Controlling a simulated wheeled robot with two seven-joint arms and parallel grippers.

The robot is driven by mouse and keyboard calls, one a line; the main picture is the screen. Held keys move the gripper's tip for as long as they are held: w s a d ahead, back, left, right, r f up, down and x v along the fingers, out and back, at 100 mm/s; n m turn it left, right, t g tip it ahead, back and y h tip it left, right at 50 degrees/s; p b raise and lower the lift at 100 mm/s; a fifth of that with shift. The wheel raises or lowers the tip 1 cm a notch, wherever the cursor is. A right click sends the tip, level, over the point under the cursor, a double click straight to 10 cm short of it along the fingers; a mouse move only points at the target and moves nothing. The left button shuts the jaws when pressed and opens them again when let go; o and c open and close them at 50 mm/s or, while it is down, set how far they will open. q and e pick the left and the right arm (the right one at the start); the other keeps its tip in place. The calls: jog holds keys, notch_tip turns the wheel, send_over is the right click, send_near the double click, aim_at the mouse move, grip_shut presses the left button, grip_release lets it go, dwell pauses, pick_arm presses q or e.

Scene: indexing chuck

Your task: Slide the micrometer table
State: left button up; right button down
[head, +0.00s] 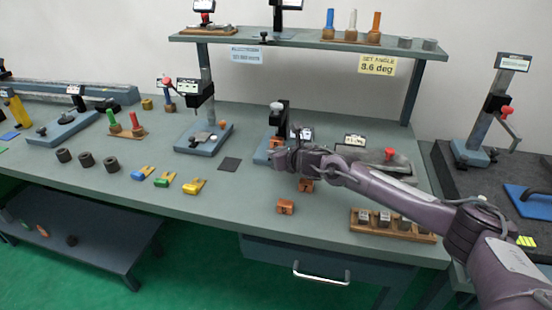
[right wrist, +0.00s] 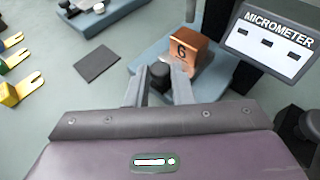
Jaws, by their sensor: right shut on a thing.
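The micrometer station has a blue base (right wrist: 140,60), a copper-coloured block marked 6 (right wrist: 186,50) and a white display reading MICROMETER (right wrist: 268,40). In the head view its dark upright (head: 281,115) rises behind my right gripper (head: 282,160). In the right wrist view my right gripper (right wrist: 161,88) is shut on a dark round knob (right wrist: 159,72) at the near edge of the blue base, just in front of the block. The gripper hides part of the station in the head view. My left gripper is not in view.
Loose copper blocks (head: 286,207) lie on the bench (head: 235,208) near my right arm. A wooden rack (head: 395,232) stands at the front right. A dark square pad (head: 230,164) and yellow, blue and green forked pieces (head: 194,186) lie to the left. A shelf (head: 330,46) spans above.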

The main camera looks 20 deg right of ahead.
jog(key=shift+d+r, duration=0.2)
jog(key=c, duration=1.6)
grip_release()
jog(key=shift+w, duration=0.1)
jog(key=o, duration=0.3)
jog(key=shift+w+f, duration=0.1)
jog(key=shift+f, duration=0.1)
jog(key=b+v, duration=0.1)
jog(key=v, duration=0.5)
jog(key=shift+s, duration=0.3)
jog(key=shift+s+d+r, duration=0.1)
jog(key=shift+s+r, duration=0.3)
jog(key=shift+s, duration=0.15)
jog(key=shift+f, duration=0.1)
